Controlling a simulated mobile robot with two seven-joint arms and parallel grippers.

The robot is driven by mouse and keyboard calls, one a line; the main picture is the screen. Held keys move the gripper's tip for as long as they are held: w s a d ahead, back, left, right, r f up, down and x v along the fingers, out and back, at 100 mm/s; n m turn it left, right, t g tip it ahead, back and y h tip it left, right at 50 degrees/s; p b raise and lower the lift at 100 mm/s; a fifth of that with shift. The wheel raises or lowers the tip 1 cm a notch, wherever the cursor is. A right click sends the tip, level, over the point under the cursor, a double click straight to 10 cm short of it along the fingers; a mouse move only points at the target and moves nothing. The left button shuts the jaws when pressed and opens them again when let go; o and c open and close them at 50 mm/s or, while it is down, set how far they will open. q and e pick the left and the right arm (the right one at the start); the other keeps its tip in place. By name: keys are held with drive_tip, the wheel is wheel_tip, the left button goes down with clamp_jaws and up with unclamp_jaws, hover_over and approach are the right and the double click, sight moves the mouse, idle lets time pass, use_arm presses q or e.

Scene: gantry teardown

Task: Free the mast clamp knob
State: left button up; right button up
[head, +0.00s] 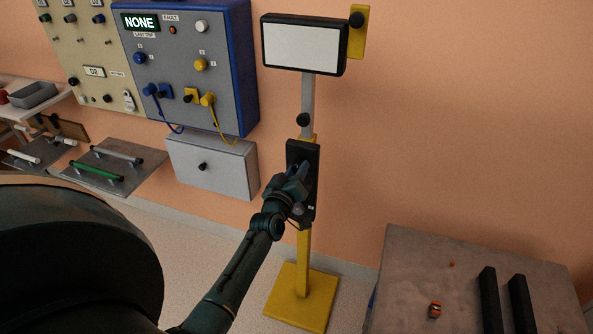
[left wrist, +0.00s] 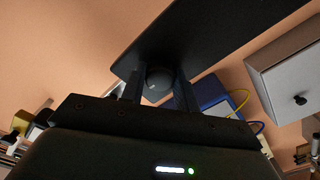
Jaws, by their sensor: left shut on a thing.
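A yellow stand (head: 303,262) holds a grey mast (head: 308,100). A black knob (head: 303,120) sits where the grey mast meets the yellow post, with nothing touching it. Below it a black plate (head: 303,152) is fixed on the post; it also fills the upper part of the left wrist view (left wrist: 215,40). My left gripper (head: 300,184) is at this plate. In the left wrist view its fingers are shut on a round dark knob (left wrist: 159,82) at the plate. The gripper hides this knob in the head view. The pictures do not label either knob. My right gripper is not in view.
A white panel (head: 303,44) tops the mast, beside a yellow plate with a black knob (head: 357,19). A blue-edged electrical box (head: 185,60) and a grey cabinet (head: 212,165) hang to the left. A grey table (head: 400,270) with black bars stands at lower right.

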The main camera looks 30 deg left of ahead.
use_arm(q)
drive_tip(key=shift+n, duration=0.4)
drive_tip(key=o, duration=1)
drive_tip(key=shift+c, duration=0.2)
drive_tip(key=v, duration=1.3)
drive_tip(key=shift+s+f, duration=0.1)
drive_tip(key=s+d+f+m+g+h, duration=0.3)
drive_tip(key=s+d+f+m+h, duration=0.1)
drive_tip(key=d, duration=0.5)
drive_tip(key=s+d+f+m+g+h, duration=0.3)
drive_tip(key=s+d+f+m, duration=0.3)
drive_tip(key=s+d+m, duration=0.3)
drive_tip(key=shift+s+m+g+h, duration=0.3)
drive_tip(key=shift+s+g+h, duration=0.15)
drive_tip(key=shift+s, duration=0.5)
